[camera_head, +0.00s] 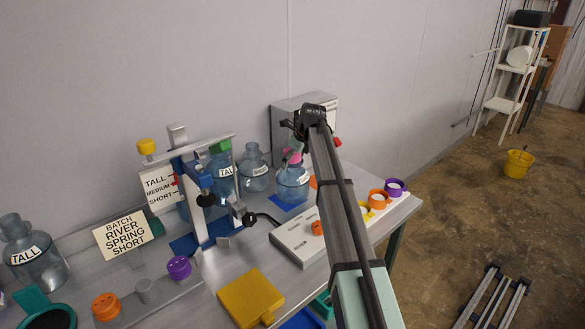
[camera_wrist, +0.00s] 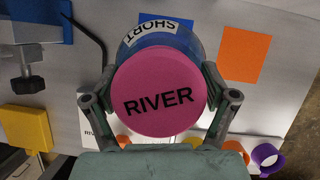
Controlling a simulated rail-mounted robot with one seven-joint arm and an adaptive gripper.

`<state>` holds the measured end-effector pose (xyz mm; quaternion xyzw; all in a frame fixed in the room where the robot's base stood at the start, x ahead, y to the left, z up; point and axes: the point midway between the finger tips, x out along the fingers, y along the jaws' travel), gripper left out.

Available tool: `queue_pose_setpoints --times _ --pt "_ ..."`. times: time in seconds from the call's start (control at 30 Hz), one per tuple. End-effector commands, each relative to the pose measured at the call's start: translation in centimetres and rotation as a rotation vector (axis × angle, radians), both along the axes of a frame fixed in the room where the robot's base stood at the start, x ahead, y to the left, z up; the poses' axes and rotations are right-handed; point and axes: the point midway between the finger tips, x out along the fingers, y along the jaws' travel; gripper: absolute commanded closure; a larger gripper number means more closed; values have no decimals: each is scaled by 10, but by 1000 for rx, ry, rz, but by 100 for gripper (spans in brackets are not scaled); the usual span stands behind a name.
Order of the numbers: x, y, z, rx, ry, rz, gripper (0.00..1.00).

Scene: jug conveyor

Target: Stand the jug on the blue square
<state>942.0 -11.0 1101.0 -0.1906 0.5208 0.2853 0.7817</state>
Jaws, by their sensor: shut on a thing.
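The jug (camera_head: 292,186) is clear with bluish contents, a white label and a pink cap (camera_wrist: 155,92) reading RIVER. In the wrist view its label (camera_wrist: 146,29) reads SHORT. My gripper (camera_wrist: 158,76) is shut on the jug at its top, one finger on each side of the cap. In the head view my gripper (camera_head: 297,147) is partly hidden by my arm. The jug looks upright, at or just over the blue square (camera_head: 279,206), whose front left part shows. I cannot tell whether its base touches the square.
An orange square (camera_wrist: 244,56) lies beside the jug. Another clear jug (camera_head: 254,170) stands behind left, and a blue-framed press (camera_head: 187,205) holds a TALL jug. A grey box (camera_head: 290,112) stands behind. A white panel (camera_head: 297,240) and coloured cups (camera_head: 396,187) are in front and right.

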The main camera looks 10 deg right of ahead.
Motion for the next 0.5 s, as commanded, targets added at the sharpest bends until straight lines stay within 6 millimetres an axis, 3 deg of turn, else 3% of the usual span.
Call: queue_pose_setpoints --times 0.27,0.5 --pt "-1 0 -33 1 1 -1 85" --pt "0 0 -36 1 -1 0 85"
